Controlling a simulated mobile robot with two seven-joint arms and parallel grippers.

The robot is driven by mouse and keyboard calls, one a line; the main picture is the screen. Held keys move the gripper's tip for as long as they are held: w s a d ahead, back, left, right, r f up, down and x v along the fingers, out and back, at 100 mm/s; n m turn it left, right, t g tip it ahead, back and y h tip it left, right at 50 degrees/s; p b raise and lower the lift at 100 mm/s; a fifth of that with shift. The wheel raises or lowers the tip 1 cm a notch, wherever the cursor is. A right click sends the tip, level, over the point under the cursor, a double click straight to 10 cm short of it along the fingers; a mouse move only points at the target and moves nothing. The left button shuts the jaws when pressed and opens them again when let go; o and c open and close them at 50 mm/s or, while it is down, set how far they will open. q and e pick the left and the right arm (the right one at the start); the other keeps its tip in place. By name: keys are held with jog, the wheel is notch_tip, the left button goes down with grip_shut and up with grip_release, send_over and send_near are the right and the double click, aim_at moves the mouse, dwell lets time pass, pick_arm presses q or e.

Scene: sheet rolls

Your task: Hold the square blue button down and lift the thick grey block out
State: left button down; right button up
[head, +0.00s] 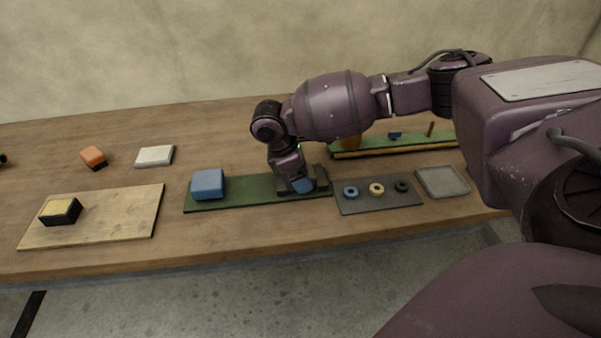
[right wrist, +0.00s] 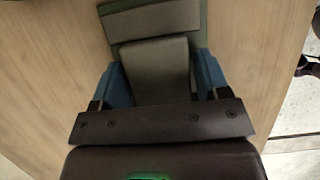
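The square blue button (head: 208,184) stands on the left end of a green board (head: 250,190), with no gripper on it. My right gripper (head: 301,186) is down at the board's right end, over the dark grey parts there. In the right wrist view, its blue-padded fingers (right wrist: 160,85) stand on either side of the thick grey block (right wrist: 160,65). The left finger looks close against the block and a thin gap shows at the right one, so I cannot tell whether it grips. A flatter grey part (right wrist: 152,22) lies beyond the block. My left gripper is not in view.
A dark tray (head: 375,207) with several rings and a grey tray (head: 442,194) lie to the right. Another green board (head: 390,146) is behind. A wooden board (head: 120,215) with a black-and-yellow block, a white block (head: 155,156) and an orange block (head: 93,157) are left.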

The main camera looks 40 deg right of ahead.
jog(key=shift+o, duration=1.5)
jog(key=shift+w+a+r, duration=0.1)
jog(key=shift+r, duration=0.35)
jog(key=p+v, duration=0.2)
jog(key=v, duration=0.6)
jog(key=shift+r, duration=0.25)
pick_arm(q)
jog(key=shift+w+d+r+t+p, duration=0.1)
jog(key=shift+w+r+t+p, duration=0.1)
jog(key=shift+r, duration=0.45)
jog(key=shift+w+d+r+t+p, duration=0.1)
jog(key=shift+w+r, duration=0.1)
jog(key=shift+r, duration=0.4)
pick_arm(e)
jog(key=shift+w+a+r, duration=0.2)
jog(key=shift+a+r, duration=0.1)
jog(key=shift+r, duration=0.35)
